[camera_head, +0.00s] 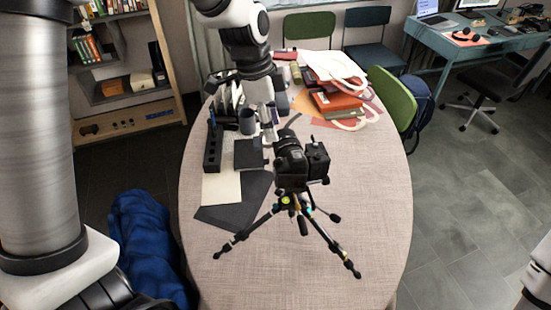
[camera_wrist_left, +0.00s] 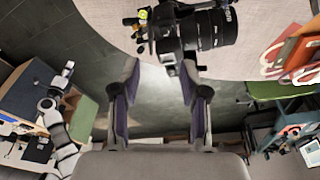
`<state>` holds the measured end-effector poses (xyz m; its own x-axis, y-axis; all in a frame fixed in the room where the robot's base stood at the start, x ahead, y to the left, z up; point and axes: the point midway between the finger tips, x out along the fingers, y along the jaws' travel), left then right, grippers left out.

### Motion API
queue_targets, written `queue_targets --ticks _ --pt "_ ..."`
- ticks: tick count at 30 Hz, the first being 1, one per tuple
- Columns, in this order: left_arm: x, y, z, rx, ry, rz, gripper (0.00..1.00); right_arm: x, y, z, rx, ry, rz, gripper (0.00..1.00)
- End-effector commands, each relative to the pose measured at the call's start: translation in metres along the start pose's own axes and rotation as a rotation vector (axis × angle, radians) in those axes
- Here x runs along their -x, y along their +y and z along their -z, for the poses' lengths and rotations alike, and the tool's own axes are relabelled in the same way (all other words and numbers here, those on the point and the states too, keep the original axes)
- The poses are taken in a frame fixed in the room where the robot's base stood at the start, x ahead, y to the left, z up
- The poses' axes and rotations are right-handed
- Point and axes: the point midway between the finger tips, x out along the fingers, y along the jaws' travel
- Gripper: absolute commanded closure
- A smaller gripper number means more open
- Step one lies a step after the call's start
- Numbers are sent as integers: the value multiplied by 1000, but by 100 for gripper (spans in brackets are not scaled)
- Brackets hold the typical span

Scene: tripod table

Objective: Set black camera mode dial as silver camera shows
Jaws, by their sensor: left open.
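The black camera (camera_head: 303,165) stands on a black tripod (camera_head: 325,238) in the middle of the table. In the left wrist view the black camera (camera_wrist_left: 182,38) is at the top, its thick lens pointing right. My left gripper (camera_head: 268,130) is behind the camera in the head view. In the wrist view my left gripper (camera_wrist_left: 161,72) is open and empty, with its fingertips near the camera's edge. I cannot make out a silver camera. My right gripper is out of view.
The oval table (camera_head: 370,220) carries a black slotted rack (camera_head: 213,145), dark and cream sheets, a grey mug (camera_head: 247,122) and red books (camera_head: 335,103) behind the camera. A green chair (camera_head: 393,98) stands at the right edge. The table's front right is clear.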

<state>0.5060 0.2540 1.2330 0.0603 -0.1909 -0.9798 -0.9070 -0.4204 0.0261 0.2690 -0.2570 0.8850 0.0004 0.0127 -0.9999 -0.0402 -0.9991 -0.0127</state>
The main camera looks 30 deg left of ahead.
Motion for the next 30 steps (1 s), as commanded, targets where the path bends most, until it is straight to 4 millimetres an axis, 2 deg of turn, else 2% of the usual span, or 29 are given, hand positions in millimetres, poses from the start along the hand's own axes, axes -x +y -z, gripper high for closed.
queue_targets --ticks 1,3,6,11,18,22,30 --pt "-26 -1 -11 -17 64 2 56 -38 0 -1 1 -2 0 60" --pt "-30 -1 -16 -4 130 8 56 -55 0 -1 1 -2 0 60" --pt "-28 -3 -20 10 183 19 56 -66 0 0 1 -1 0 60" --pt "-30 -3 -16 9 189 23 56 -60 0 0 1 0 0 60" --pt "-74 -4 -8 12 184 22 56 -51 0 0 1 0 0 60" --pt "-92 -5 -5 10 187 24 56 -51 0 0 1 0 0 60" --pt "-97 -6 -4 10 188 27 56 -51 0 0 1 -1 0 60"
